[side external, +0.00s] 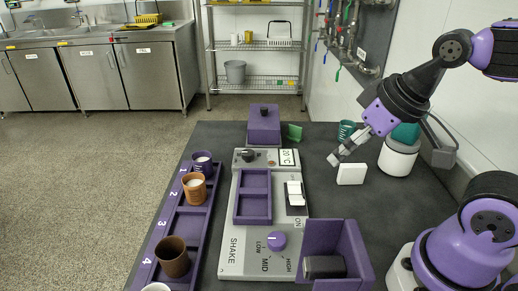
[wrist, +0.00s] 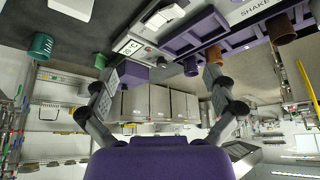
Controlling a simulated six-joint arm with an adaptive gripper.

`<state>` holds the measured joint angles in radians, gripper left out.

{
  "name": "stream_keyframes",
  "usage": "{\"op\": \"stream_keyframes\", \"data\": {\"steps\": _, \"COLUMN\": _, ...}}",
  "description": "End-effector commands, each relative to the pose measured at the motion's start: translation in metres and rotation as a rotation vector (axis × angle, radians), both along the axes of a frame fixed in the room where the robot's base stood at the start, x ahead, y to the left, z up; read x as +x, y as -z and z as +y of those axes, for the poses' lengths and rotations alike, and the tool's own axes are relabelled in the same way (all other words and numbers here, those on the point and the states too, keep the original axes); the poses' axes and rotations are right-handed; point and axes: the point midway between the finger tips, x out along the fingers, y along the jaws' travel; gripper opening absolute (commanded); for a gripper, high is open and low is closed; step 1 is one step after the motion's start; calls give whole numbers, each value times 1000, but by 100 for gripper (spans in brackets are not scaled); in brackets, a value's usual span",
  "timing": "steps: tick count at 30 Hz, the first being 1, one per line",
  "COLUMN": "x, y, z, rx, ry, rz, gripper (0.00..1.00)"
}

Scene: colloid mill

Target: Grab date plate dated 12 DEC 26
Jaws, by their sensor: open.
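No plate with a readable 12 DEC 26 date shows in either view. A white plate-like block (side external: 351,174) stands on the dark bench, its visible face blank. A similar white piece (wrist: 72,8) shows at the top of the wrist view.
A grey shaker panel (side external: 232,225) with a purple tray and knob fills the bench middle. A numbered purple rack (side external: 164,243) with several cups lies left. A purple open box (side external: 354,245) holds a dark object in front.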

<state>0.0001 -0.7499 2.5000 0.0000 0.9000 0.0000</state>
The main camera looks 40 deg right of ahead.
Motion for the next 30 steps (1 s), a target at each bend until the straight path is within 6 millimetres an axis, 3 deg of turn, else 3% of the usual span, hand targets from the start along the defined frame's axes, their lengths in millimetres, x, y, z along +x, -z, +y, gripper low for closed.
{"op": "stream_keyframes", "data": {"steps": 7, "x": 1, "y": 0, "z": -1, "rx": 1, "ry": 8, "rz": 6, "gripper": 100}}
{"op": "stream_keyframes", "data": {"steps": 11, "x": 10, "y": 1, "z": -16, "rx": 14, "ry": 98, "rz": 69, "gripper": 100}}
{"op": "stream_keyframes", "data": {"steps": 18, "x": 40, "y": 21, "z": -86, "rx": 93, "ry": 453, "rz": 296, "gripper": 100}}
{"op": "stream_keyframes", "data": {"steps": 22, "x": 46, "y": 39, "z": -122, "rx": 142, "ry": 616, "rz": 395, "gripper": 100}}
{"op": "stream_keyframes", "data": {"steps": 25, "x": 46, "y": 50, "z": -140, "rx": 169, "ry": 693, "rz": 443, "gripper": 100}}
{"op": "stream_keyframes", "data": {"steps": 30, "x": 45, "y": 69, "z": -150, "rx": 186, "ry": 737, "rz": 474, "gripper": 100}}
